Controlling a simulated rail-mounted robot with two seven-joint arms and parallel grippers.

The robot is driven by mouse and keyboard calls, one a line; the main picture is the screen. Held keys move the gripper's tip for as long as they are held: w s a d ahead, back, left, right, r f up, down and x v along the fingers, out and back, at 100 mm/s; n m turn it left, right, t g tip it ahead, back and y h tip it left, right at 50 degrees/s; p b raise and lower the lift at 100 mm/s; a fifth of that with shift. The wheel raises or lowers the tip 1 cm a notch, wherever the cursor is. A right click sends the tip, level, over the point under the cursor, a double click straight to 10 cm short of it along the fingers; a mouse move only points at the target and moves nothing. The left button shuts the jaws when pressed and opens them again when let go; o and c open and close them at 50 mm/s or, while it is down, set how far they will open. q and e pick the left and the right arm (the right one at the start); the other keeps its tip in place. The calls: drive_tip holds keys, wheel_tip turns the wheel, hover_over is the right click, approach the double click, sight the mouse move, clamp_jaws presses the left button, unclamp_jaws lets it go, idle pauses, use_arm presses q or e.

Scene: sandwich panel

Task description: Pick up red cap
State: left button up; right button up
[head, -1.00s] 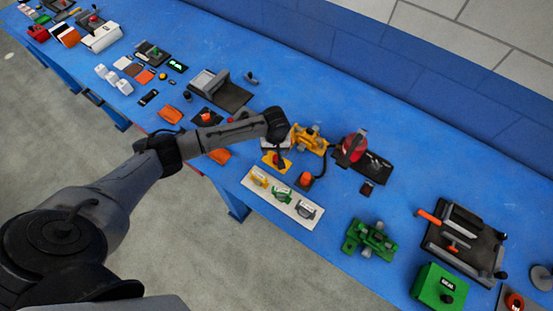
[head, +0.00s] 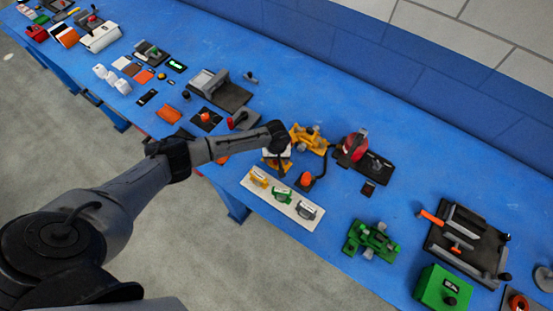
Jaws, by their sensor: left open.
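A small orange-red cap (head: 305,178) sits on a dark square pad near the front edge of the table, behind the white tray. Another red cap-like knob (head: 205,117) sits on a black pad farther left. I cannot tell for certain which is the task's red cap. My left arm comes in from the left, and its gripper (head: 281,163) points down just left of the nearer cap, apart from it. The jaws are small and dark here, partly hidden by the wrist, and open, with nothing seen held. My right gripper is not in view.
The white tray (head: 283,197) holds yellow, green and grey clips. A yellow device (head: 309,137) and a red round device (head: 353,146) stand behind. A green clamp (head: 371,240) is to the right. Bare blue table (head: 335,215) lies between the tray and clamp.

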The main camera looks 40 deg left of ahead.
use_arm(q)
drive_tip(key=c, duration=1)
drive_tip(key=shift+r, duration=0.1)
